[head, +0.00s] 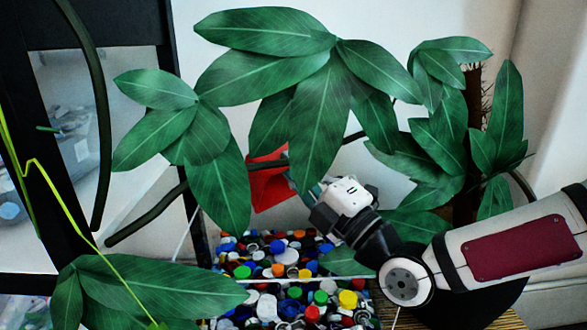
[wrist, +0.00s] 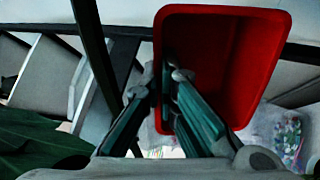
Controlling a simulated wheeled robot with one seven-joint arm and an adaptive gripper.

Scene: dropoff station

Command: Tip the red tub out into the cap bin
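The red tub (head: 268,184) hangs tilted above the back of the cap bin in the head view, partly hidden by leaves. In the wrist view the tub (wrist: 262,60) shows its open mouth, and the part of its inside that I see looks empty. My gripper (wrist: 165,85) has one finger inside the tub and one outside, closed on its left wall. In the head view my gripper (head: 312,192) is at the tub's right side, its fingertips partly hidden. The clear cap bin (head: 310,279) below holds many coloured caps.
A large-leaved plant (head: 320,110) spreads over the middle and hides part of the tub and arm. More leaves (head: 140,290) cover the lower left. A dark frame (head: 178,110) stands left of the bin. A pale wall is behind.

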